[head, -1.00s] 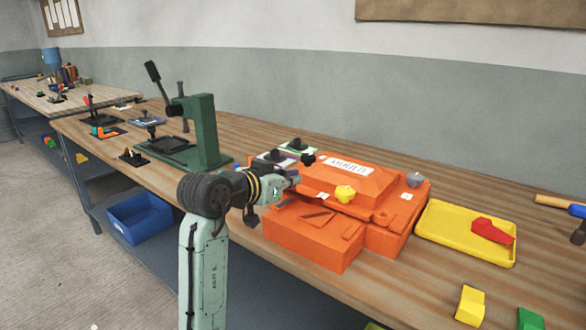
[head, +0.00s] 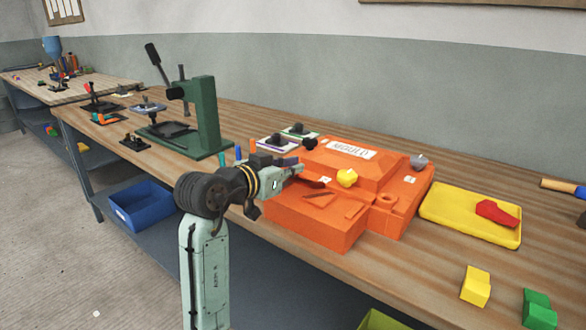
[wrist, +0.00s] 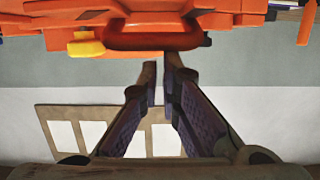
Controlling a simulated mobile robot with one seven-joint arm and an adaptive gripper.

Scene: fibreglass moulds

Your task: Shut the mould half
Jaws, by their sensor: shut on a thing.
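The orange mould (head: 320,222) sits on the bench. Its raised upper half (head: 365,165), with a white MOULD label (head: 352,149), looks down on the base, but I cannot tell whether a gap remains. A yellow knob (head: 347,178) and a grey knob (head: 418,161) stand on it. My gripper (head: 302,172) is at the mould's left side, by a dark red handle (head: 316,182). In the wrist view my gripper (wrist: 160,66) has its fingers close together, tips at the red-orange handle (wrist: 152,38). It is shut on the handle; the exact contact is hard to see.
A yellow tray (head: 455,224) with a red piece (head: 496,213) lies right of the mould. Yellow (head: 475,287) and green (head: 538,308) blocks lie at the front right. A green press (head: 208,115) stands to the left, and small clamps (head: 299,131) lie behind my gripper.

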